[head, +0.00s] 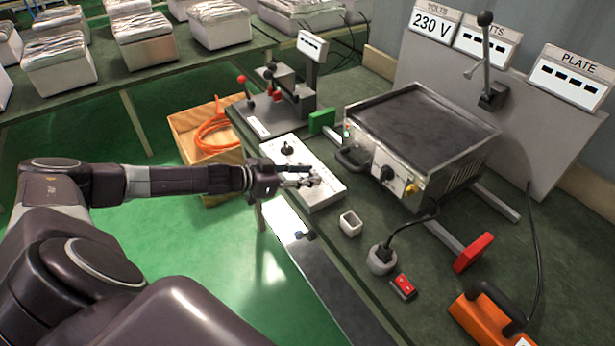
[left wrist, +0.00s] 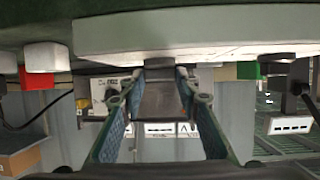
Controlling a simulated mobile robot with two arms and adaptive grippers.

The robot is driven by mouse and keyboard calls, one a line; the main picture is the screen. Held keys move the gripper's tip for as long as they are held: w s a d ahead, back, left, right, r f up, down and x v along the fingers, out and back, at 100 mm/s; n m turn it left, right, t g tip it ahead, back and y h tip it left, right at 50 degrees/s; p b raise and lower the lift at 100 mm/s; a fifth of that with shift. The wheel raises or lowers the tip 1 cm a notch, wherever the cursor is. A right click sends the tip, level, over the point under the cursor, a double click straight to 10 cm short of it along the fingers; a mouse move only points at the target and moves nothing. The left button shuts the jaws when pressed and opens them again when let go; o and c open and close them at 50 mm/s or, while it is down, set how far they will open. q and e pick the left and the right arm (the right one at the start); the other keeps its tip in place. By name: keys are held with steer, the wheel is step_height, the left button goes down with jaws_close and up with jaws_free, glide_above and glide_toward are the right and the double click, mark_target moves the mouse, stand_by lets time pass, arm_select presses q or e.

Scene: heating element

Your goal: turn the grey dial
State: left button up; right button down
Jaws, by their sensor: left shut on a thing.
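A white control box (head: 325,193) lies on the near edge of the green bench. In the left wrist view its white body (left wrist: 200,35) spans the top, upside down. My left gripper (head: 304,178) reaches in from the left, low over the box. In the left wrist view its two fingers stand on either side of the grey dial (left wrist: 160,98), shut on it. In the head view the fingers largely hide this dial. A second, black knob (head: 287,149) on the same box is free, at its far end. My right gripper is not in view.
A metal hot plate unit (head: 425,130) stands behind the box. A lever stand (head: 270,118) is at its far left. An orange case (head: 480,318) is at lower right.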

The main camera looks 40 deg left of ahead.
arm_select(q)
steer(key=shift+w+a+r+m+h, duration=0.1)
steer(key=shift+w+a+m+h, duration=0.1)
steer(key=shift+m+h, duration=0.15)
steer(key=shift+w+a+m+g+h, duration=0.1)
steer(key=shift+m+g+h, duration=0.85)
steer(key=shift+m+g, duration=0.1)
steer(key=shift+a+f+m+g+h+b, duration=0.1)
steer(key=shift+f+m+g+h+b, duration=0.1)
steer(key=shift+m+g+h+b, duration=0.4)
steer(key=shift+w+r+m+g+h+b, duration=0.1)
steer(key=shift+m+g+h+b, duration=0.15)
steer(key=shift+m+h+b, duration=0.3)
steer(key=o, duration=1.2)
steer(key=shift+c, duration=0.2)
